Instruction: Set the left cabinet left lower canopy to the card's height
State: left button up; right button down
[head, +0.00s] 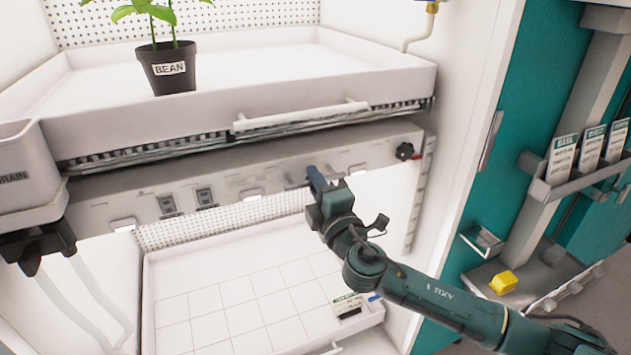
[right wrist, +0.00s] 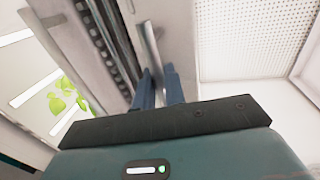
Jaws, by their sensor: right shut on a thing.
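The left lower canopy (head: 235,170) is a long grey bar under the upper tray, with switches on its face and a black knob (head: 404,151) at its right end. My right gripper (head: 314,172) is at the canopy's front, right of its middle. Its blue fingers are shut on a grey handle, which shows between the fingertips in the right wrist view (right wrist: 150,45). A notched vertical strip (head: 420,195) runs down beside the canopy's right end. A small card (head: 349,306) with a green heading lies on the lower tray; its writing is too small to read. My left gripper is not in view.
The upper white tray (head: 110,130) holds a potted plant labelled BEAN (head: 168,68). A drain box (head: 25,170) hangs at left. The lower gridded tray (head: 150,270) is mostly bare. At right are a card rack (head: 560,190) and a yellow block (head: 503,282).

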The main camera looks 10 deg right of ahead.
jog(key=shift+f, duration=0.1)
